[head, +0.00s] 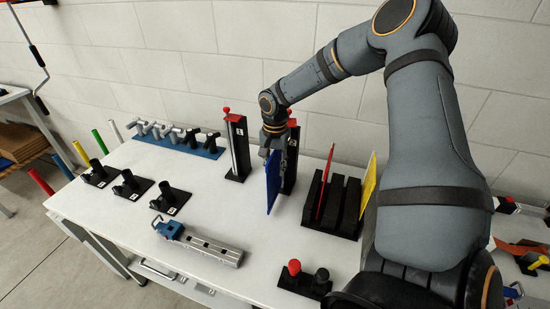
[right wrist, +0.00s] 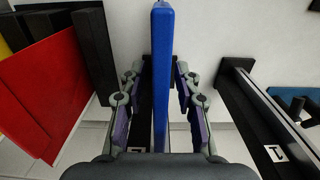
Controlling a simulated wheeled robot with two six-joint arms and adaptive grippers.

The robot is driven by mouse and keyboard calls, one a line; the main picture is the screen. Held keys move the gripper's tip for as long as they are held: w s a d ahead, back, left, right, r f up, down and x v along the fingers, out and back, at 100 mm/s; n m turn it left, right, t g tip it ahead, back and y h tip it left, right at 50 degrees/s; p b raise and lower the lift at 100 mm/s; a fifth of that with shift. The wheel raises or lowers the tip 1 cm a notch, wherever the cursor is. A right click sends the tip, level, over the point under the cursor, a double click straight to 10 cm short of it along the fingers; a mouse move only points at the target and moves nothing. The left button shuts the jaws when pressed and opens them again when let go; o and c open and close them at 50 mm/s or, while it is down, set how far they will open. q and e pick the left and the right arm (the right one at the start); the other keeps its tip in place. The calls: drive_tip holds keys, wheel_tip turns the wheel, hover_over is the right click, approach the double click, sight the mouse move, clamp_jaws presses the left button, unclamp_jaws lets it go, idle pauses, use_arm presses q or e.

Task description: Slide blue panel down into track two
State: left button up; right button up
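The blue panel (head: 273,182) stands upright over the white table beside the second black track post (head: 292,160), which I take as track two. In the right wrist view the panel (right wrist: 161,90) runs down the middle, with a black post and a white label partly hidden behind it. I cannot tell whether its edge sits in the slot or its bottom touches the table. My right gripper (head: 274,138) is at the panel's top. In the right wrist view its fingers (right wrist: 160,95) straddle the panel with visible gaps on both sides. My left gripper is not in view.
Track post one (head: 237,148) stands left of the panel. A black slotted rack (head: 345,208) with a red panel (head: 326,185) and a yellow panel (head: 369,178) stands right. A blue-grey tool (head: 200,243) and red and black buttons (head: 305,278) lie in front.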

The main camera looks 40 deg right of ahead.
wheel_tip(320, 180, up, 12)
idle(0.5)
